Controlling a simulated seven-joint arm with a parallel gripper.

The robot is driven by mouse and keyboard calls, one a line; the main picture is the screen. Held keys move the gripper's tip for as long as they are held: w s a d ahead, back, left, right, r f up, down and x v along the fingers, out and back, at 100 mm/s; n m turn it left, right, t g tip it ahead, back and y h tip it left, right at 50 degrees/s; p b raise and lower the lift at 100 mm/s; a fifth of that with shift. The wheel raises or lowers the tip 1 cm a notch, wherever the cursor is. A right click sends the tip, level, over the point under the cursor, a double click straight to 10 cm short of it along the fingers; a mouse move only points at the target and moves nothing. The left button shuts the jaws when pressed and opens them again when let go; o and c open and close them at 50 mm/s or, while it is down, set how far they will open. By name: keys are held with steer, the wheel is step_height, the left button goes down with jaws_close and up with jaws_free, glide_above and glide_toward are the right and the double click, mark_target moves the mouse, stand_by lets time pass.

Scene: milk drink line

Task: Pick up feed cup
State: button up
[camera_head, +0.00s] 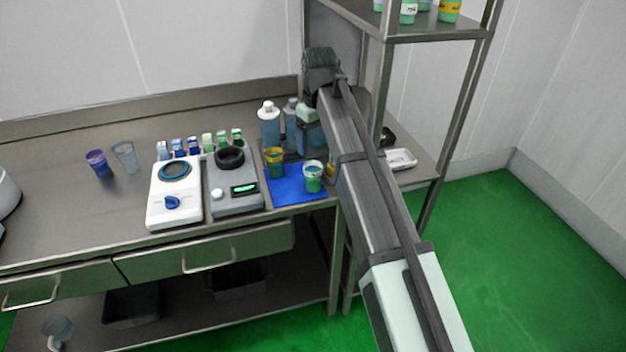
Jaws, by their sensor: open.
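Two small cups stand on a blue mat (292,193) on the steel bench. One is a yellow and green cup (274,162); the other is a green and white cup (313,178) nearer the front edge. A bit of yellow just right of it is mostly hidden by my arm. A blue-purple cup (98,164) and a clear, empty-looking cup (124,156) stand farther left. I cannot tell which is the feed cup. My arm reaches up from the lower right across the bench's right end. My gripper's fingers cannot be made out.
A white device (174,205) and a grey device (236,192) stand left of the mat. Behind are several small boxes (193,146) and a blue bottle (269,127). A steel rack (430,28) holding cups rises at right. The bench's left middle is mostly clear.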

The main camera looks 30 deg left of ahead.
mark_target(313, 174)
steer(key=shift+h, duration=0.3)
steer(key=shift+w+a+f, duration=0.1)
steer(key=shift+a+f, duration=0.1)
steer(key=shift+f, duration=1.9)
steer(key=shift+s+a+f, duration=0.1)
steer(key=shift+a+f, duration=0.05)
steer(key=shift+f, duration=2)
steer(key=shift+w+a+f, duration=0.1)
steer(key=shift+a+f, duration=0.1)
steer(key=shift+f, duration=1.9)
steer(key=shift+c, duration=0.3)
steer(key=c, duration=1.1)
